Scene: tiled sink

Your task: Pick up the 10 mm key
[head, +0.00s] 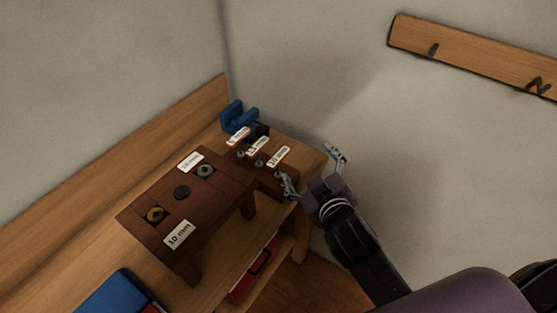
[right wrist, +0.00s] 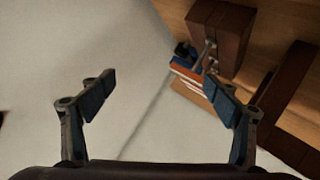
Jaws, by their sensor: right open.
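A small dark wooden rack (head: 263,177) stands on the bench near its right end, with grey keys in it and white labels above. The label at its right end (head: 279,157) seems to read 10 mm; the key at that end is not clear beside my gripper. My right gripper (head: 312,169) is open and empty, with one finger close to the rack's right end and the other out by the wall. In the right wrist view, the rack (right wrist: 230,28) and a grey key (right wrist: 203,56) show beyond the right finger, outside the open jaws (right wrist: 160,86). My left gripper is out of view.
A dark wooden stand (head: 218,189) with a yellowish ring, a grey ring and labels is left of the rack. A blue vise-like object (head: 237,117) sits behind. A blue box (head: 115,292) is at front left. A hook board (head: 470,55) hangs on the wall.

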